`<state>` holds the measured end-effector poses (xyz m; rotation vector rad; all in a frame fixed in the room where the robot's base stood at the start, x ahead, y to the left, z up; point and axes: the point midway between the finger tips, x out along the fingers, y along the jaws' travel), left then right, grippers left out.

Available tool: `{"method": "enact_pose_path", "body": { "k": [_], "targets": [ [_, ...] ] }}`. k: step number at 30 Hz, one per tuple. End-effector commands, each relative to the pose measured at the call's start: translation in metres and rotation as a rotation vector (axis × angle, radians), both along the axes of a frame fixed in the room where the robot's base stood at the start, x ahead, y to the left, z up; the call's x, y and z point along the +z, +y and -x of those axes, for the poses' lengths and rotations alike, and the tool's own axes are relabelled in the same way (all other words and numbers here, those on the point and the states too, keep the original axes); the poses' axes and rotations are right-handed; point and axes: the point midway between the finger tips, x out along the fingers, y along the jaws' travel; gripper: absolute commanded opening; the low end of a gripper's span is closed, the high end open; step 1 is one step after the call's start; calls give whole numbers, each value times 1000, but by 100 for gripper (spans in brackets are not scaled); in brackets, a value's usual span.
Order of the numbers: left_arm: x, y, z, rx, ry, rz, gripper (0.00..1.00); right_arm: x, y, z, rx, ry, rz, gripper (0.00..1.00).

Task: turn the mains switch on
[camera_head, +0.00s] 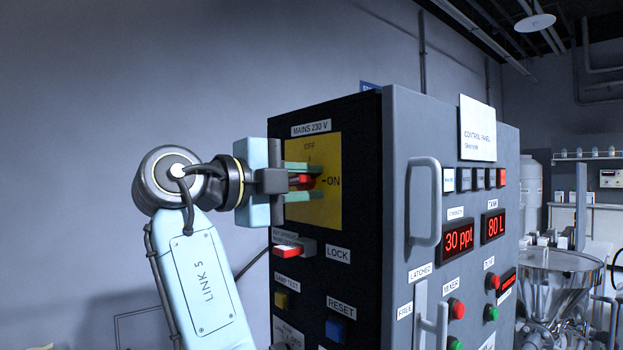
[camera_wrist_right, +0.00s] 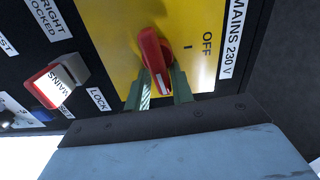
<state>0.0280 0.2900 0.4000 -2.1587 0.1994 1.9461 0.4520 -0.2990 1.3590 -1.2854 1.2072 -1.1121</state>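The mains switch (camera_wrist_right: 152,52) is a red rotary handle on a yellow plate (camera_head: 326,206) at the top of the black panel. In the head view it lies level, with its end toward the ON mark; OFF is printed above. In the right wrist view its end points away from the OFF side. My right gripper (camera_head: 304,181) is at the switch, one green finger above the handle and one below. Small gaps show between fingers and handle, so it looks open around it. The fingers also show in the wrist view (camera_wrist_right: 163,92). My left gripper is out of view.
Below the plate are a red-and-white mains lock part (camera_head: 290,249), a yellow lamp test button (camera_head: 281,300) and a blue reset button (camera_head: 335,330). The grey cabinet side carries a handle (camera_head: 425,202) and lit displays (camera_head: 458,239). A steel hopper (camera_head: 556,268) stands at right.

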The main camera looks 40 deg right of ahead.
Motion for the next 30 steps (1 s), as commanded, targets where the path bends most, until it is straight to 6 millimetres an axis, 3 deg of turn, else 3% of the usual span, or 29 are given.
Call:
{"method": "enact_pose_path", "body": {
  "k": [1, 13, 17, 24, 30],
  "targets": [
    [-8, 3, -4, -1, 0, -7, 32, -3, -5, -2, 1, 1, 7, 35],
    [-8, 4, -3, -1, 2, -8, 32, -1, 3, -1, 4, 0, 9, 35],
    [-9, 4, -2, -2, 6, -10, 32, -1, 26, 2, 6, -2, 8, 35],
    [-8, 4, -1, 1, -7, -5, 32, 0, 82, 9, 5, -2, 2, 35],
    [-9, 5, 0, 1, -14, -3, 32, -1, 113, 14, 2, -3, -1, 35]
  ]
}}
